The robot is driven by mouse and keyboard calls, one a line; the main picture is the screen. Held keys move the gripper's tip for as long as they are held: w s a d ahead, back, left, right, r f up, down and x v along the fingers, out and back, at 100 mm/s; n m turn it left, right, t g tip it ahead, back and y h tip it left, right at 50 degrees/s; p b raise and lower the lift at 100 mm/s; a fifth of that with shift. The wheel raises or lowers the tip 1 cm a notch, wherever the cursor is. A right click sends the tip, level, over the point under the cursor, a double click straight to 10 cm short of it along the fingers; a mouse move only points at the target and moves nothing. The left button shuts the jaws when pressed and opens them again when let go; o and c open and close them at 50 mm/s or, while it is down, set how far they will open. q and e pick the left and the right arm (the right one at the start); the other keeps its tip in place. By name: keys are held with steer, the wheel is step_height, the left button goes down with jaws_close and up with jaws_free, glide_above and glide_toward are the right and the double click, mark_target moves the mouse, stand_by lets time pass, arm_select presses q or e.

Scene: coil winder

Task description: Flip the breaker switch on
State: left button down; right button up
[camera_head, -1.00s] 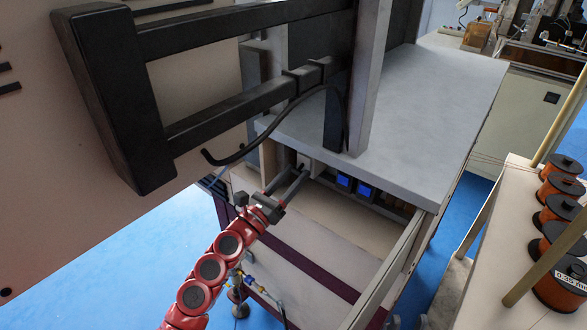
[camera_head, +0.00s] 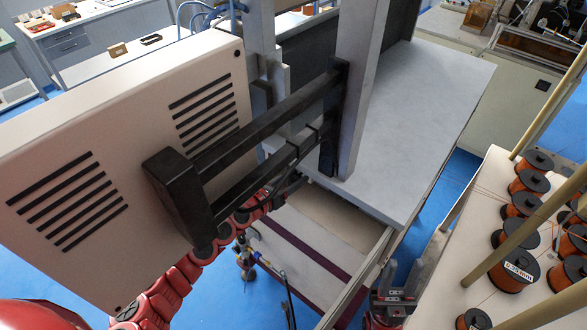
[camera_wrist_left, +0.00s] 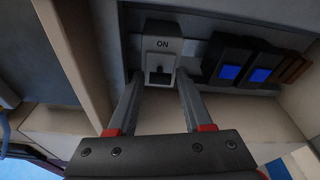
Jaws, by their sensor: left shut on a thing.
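The breaker switch (camera_wrist_left: 161,54) shows in the left wrist view as a grey housing marked ON, with a small lever low on its front. My left gripper (camera_wrist_left: 159,84) has one finger on each side of the switch and is shut on it. In the head view the switch and my left fingertips are hidden behind the black bracket and panel; only my red left arm (camera_head: 205,252) shows.
Two dark units with blue faces (camera_wrist_left: 230,72) sit right of the switch. The beige panel (camera_head: 130,150) and black bracket (camera_head: 262,140) stand over my left arm. A grey tabletop (camera_head: 420,120) covers the recess. Orange wire spools (camera_head: 515,270) stand at right.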

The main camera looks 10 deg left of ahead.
stand_by(0.3)
arm_select(q)
steer(key=c, duration=0.6)
jaws_free()
steer(key=shift+s+a+r+p, duration=0.15)
steer(key=shift+s+a+p, duration=0.25)
steer(key=shift+p, duration=0.1)
steer(key=shift+r+v, duration=0.2)
steer(key=shift+v, duration=7.9)
